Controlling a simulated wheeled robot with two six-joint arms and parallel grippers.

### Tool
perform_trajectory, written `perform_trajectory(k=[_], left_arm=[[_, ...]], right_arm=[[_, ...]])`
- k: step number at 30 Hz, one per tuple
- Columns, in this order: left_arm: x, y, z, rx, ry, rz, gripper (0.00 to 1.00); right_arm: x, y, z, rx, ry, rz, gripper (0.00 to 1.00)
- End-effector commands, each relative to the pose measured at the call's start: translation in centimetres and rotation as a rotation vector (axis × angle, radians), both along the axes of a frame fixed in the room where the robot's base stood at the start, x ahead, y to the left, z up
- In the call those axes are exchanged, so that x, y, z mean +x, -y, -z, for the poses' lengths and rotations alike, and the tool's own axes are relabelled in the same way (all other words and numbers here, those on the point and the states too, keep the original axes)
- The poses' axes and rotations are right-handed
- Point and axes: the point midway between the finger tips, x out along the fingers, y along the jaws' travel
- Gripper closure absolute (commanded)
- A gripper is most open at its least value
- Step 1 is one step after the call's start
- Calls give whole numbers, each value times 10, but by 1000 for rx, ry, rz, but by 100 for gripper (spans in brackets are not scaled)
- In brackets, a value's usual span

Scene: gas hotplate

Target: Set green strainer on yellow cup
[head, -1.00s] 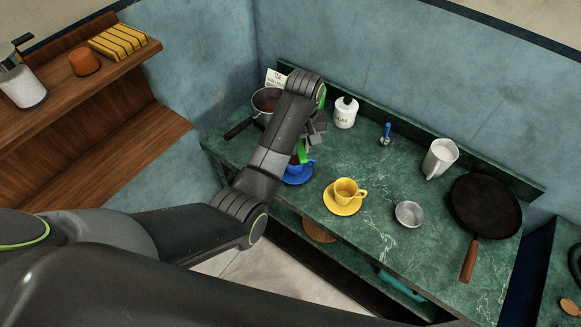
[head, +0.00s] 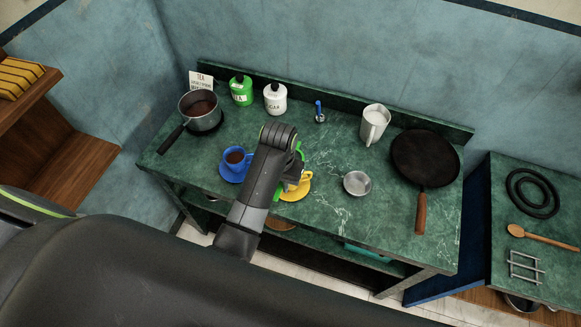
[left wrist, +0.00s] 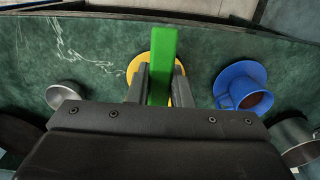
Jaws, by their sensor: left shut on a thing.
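My left gripper (head: 291,184) is shut on the green strainer (left wrist: 162,65), with the green handle upright between its fingers in the left wrist view. Green parts of it also show beside the gripper in the head view. The yellow cup (head: 304,184) on its yellow saucer (head: 297,196) is partly hidden behind my left gripper. In the left wrist view the yellow saucer (left wrist: 133,67) shows behind the fingers and handle. The strainer's bowl is hidden, so I cannot tell whether it touches the cup. My right gripper is not in view.
A blue cup (head: 236,157) of dark liquid on a blue saucer (head: 229,176) is left of the gripper. A small metal bowl (head: 357,183) is to the right. A saucepan (head: 200,108), canisters, a white jug (head: 374,124) and a frying pan (head: 424,158) stand around the green counter (head: 318,215).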

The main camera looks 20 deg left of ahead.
Motion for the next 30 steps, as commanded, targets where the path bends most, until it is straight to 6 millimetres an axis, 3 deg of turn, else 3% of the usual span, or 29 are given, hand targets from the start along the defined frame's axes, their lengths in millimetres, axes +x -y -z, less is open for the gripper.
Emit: perform_trajectory(k=[14, 30], left_arm=[[-1, -1, 4, 0, 0, 4, 100], [-2, -1, 43, 1, -2, 3, 100]], right_arm=[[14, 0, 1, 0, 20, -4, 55], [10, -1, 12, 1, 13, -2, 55]])
